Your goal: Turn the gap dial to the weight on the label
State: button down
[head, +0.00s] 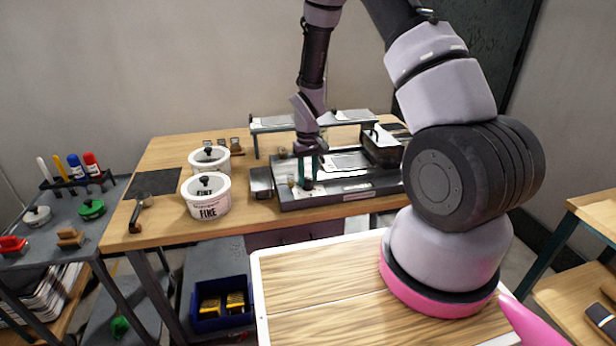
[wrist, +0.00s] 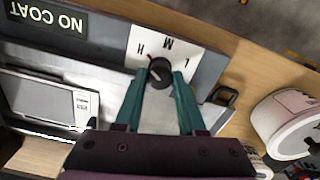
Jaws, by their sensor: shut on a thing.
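The gap dial (wrist: 160,72) is a black round knob on a white plate (wrist: 143,38) marked H, M and L. The letters appear upside down in the wrist view. A thin red mark shows at the knob's upper left, on the H side. My gripper (wrist: 158,82) has its teal fingers shut on the knob, one on each side. In the head view my gripper (head: 306,182) points down at the front left of the grey machine (head: 345,192); the knob is mostly hidden there. A sheet (wrist: 40,98) on the machine bears a small label (wrist: 86,106), too small to read.
A dark NO COAT plate (wrist: 45,18) is left of the dial. White tubs marked FINE (head: 206,205) stand left of the machine on the wooden table (head: 165,231). A raised grey shelf (head: 275,123) stands behind it. Markers stand in a rack (head: 76,181) at far left.

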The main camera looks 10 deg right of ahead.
aim_at(308, 179)
jog(key=shift+n, duration=0.3)
jog(key=shift+w, duration=0.1)
jog(key=c, duration=0.5)
grip_release()
jog(key=shift+r, duration=0.15)
notch_tip(308, 179, up, 11)
jog(key=shift+f, duration=0.2)
